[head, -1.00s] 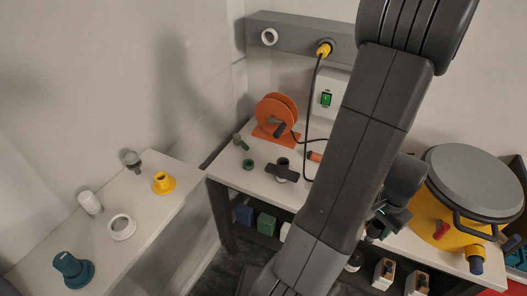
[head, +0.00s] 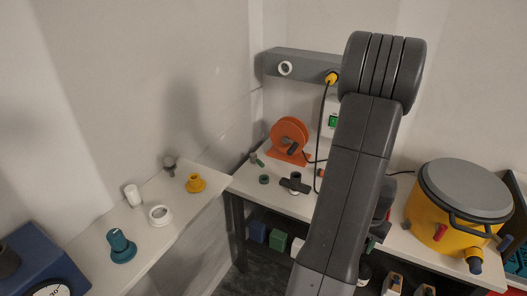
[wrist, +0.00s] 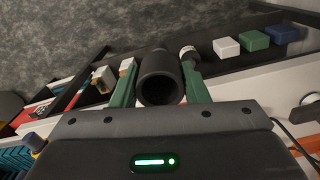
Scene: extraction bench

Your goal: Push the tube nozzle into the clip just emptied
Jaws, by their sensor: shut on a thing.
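In the wrist view my gripper (wrist: 158,66) has its two green fingers shut on a dark round tube nozzle (wrist: 160,82). Its open round end faces the camera, and it is held clear between the fingers. In the head view my own arm hides the nozzle and most of the gripper. I cannot make out an empty clip for certain in either view.
A yellow drum (head: 437,222) with a grey lid stands on the bench at the right. An orange reel (head: 287,139) and a black T-shaped piece (head: 294,187) are further left. The left shelf holds a yellow fitting (head: 195,184), a white ring (head: 160,216) and a teal fitting (head: 120,246).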

